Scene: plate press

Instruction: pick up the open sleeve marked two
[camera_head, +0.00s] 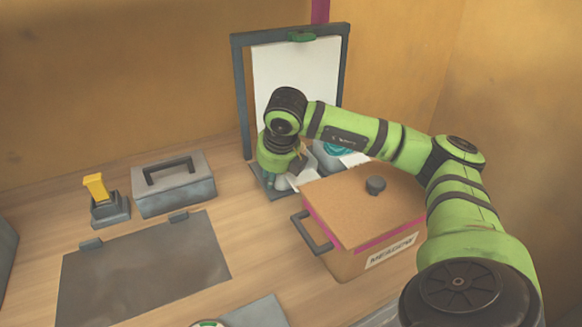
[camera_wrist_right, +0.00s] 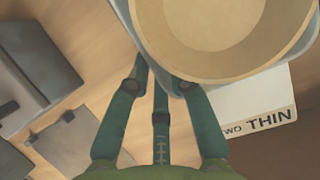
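In the right wrist view, a pale round open-topped thing (camera_wrist_right: 215,35) with a tan inside lies at the top, just beyond my right gripper (camera_wrist_right: 160,75). A white card (camera_wrist_right: 262,98) reading "TWO THIN" shows partly beneath it; I cannot tell whether the two are joined. The gripper's green fingers are spread, with table visible between them; the tips are close to the round thing's rim. Contact is unclear. In the head view, my right gripper (camera_head: 281,178) is low before the upright frame, and the arm hides most of the pale things there. My left gripper is not in view.
A cork-lidded box (camera_head: 350,205) with a knob and side handle stands beneath my right arm. A dark upright frame (camera_head: 241,90) holds a white board (camera_head: 300,70) behind. At left are a grey handled case (camera_head: 175,188), a yellow-handled tool (camera_head: 97,187) and a dark mat (camera_head: 145,270).

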